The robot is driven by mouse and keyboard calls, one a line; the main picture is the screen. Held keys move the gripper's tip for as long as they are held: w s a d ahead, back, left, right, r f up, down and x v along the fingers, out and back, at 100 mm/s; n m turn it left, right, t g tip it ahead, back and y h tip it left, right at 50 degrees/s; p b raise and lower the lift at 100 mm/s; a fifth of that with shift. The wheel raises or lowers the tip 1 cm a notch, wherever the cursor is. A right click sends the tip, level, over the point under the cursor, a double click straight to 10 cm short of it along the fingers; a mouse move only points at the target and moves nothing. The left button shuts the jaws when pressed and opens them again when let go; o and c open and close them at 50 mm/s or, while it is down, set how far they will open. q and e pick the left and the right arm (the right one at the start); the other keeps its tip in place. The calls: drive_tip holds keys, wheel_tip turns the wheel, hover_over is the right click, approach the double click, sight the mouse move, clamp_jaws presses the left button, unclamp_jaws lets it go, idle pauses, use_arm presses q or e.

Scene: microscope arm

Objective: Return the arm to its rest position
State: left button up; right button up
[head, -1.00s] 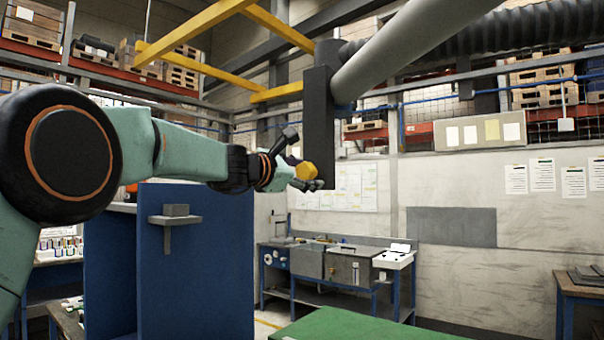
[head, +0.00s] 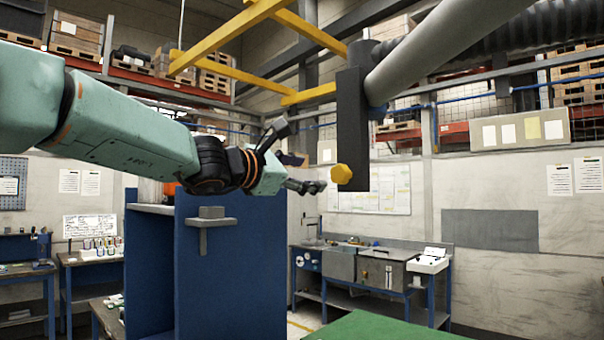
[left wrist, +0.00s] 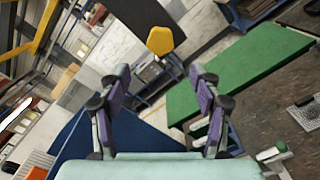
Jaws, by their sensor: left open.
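The hanging arm shows in the head view as a thick grey tube (head: 445,55) that slopes down to a dark upright block (head: 353,130). A yellow knob (head: 341,174) sits on the block's left side, near its lower end. My left gripper (head: 302,158) is open and empty, to the left of the knob, with a gap between them. In the left wrist view the yellow knob (left wrist: 160,40) shows beyond the spread purple-padded fingers (left wrist: 158,78), in line with the space between them. My right gripper is not in view.
A green surface (head: 380,328) lies at the bottom, and a workbench (head: 375,270) stands by the wall. Yellow beams (head: 235,35) run overhead.

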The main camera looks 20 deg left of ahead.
use_arm(q)
drive_tip(key=shift+s+a, duration=0.1)
drive_tip(key=shift+s, duration=0.3)
